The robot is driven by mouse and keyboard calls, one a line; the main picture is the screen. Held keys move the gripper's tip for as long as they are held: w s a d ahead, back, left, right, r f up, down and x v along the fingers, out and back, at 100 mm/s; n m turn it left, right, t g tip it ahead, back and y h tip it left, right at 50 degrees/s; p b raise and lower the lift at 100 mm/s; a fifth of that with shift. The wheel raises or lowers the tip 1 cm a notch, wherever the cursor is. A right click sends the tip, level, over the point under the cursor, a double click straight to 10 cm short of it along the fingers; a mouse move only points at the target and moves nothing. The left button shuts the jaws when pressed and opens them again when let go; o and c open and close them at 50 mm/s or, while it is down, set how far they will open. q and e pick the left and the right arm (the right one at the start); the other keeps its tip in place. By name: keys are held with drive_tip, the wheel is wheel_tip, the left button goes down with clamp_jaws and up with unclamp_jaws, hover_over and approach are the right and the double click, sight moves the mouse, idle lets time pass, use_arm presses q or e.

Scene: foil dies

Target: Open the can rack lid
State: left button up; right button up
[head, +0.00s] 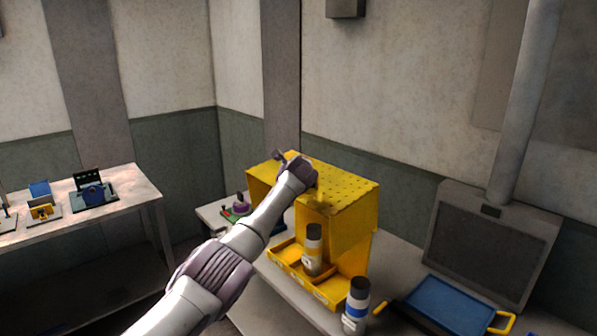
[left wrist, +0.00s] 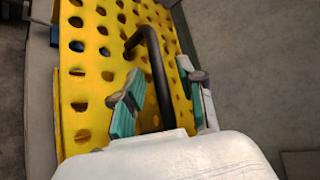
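The yellow can rack (head: 352,238) stands on the grey bench with its perforated lid (head: 345,188) lying flat across the top, apparently shut. My left gripper (head: 290,160) is over the left part of the lid, and my arm hides part of the rack. In the left wrist view the lid (left wrist: 98,50) carries a bent black bar handle (left wrist: 152,62). My left gripper (left wrist: 162,80) is open, with one teal-padded finger on each side of the handle and gaps visible between. My right gripper is not in view.
A can with a dark cap (head: 312,248) stands in the rack's front opening. Another can (head: 356,303) stands on the bench beside it. A blue tray (head: 450,303) with yellow handles lies to the right. A side table (head: 130,185) with several small items stands at left.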

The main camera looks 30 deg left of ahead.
use_arm(q)
drive_tip(key=v, duration=1)
drive_tip(key=shift+s, duration=0.4)
drive_tip(key=shift+d, duration=0.15)
